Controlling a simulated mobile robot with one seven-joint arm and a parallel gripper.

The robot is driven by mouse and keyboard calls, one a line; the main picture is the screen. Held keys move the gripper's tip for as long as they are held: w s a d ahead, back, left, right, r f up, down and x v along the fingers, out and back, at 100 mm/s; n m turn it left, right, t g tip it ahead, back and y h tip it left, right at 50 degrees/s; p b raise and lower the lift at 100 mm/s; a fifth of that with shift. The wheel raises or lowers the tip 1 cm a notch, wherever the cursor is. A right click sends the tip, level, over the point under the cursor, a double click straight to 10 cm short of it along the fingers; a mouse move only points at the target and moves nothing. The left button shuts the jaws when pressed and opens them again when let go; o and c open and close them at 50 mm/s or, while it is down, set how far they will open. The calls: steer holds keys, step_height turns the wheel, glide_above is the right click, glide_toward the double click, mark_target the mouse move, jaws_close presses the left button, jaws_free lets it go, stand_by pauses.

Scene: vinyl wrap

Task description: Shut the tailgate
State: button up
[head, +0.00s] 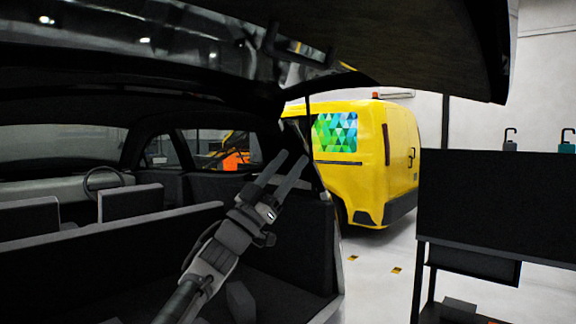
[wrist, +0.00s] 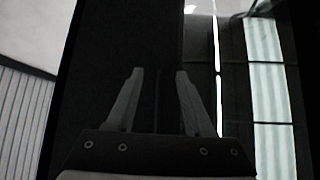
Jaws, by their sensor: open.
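The raised tailgate (head: 420,45) spans the top of the head view, its dark inner side and glass overhead. It stands open above the car's rear opening. My gripper (head: 290,156) is in front of the opening, below the tailgate and apart from it in the head view, with its two fingers pointing up and to the right. The fingers are open with nothing between them. In the wrist view my gripper (wrist: 160,72) faces a dark panel (wrist: 160,35), probably part of the tailgate, with bright glassy strips to its right. Whether the fingertips touch it I cannot tell.
The car's dark seats (head: 130,202) and cargo space lie behind and left of my arm. A yellow van (head: 375,160) stands beyond, on the pale floor. A dark rack (head: 490,200) with small bottle-like items on top stands at the right. Floor shows between van and rack.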

steer(key=shift+f, duration=0.1)
steer(key=v, duration=1.7)
steer(key=shift+s, duration=0.2)
steer(key=shift+a+f, duration=0.1)
